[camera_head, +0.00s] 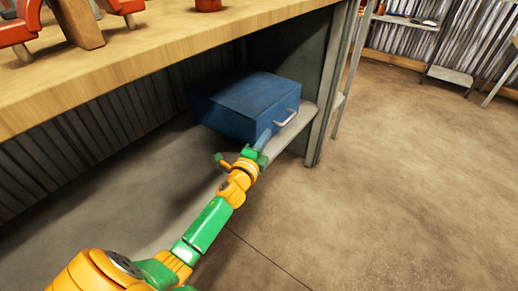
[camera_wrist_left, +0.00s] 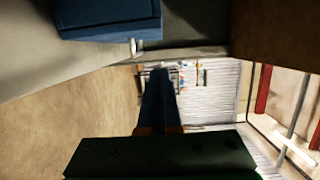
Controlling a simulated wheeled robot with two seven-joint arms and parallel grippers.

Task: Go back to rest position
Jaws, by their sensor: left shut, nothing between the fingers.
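My left arm, green and orange, reaches in from the bottom left in the head view. Its gripper (camera_head: 264,138) is in front of a blue box (camera_head: 246,103) with a pale handle on its front. The box sits on the low shelf under the workbench. In the left wrist view the gripper's fingers (camera_wrist_left: 159,100) are together with nothing between them, and the blue box (camera_wrist_left: 108,18) is at the top left, apart from the fingers. My right gripper is not in view.
The wooden workbench top (camera_head: 140,65) overhangs the shelf and box, with red-and-wood items on it. A grey bench leg (camera_head: 330,85) stands right of the box. The concrete floor (camera_head: 400,180) to the right is clear. Metal shelving (camera_head: 408,20) stands at the back.

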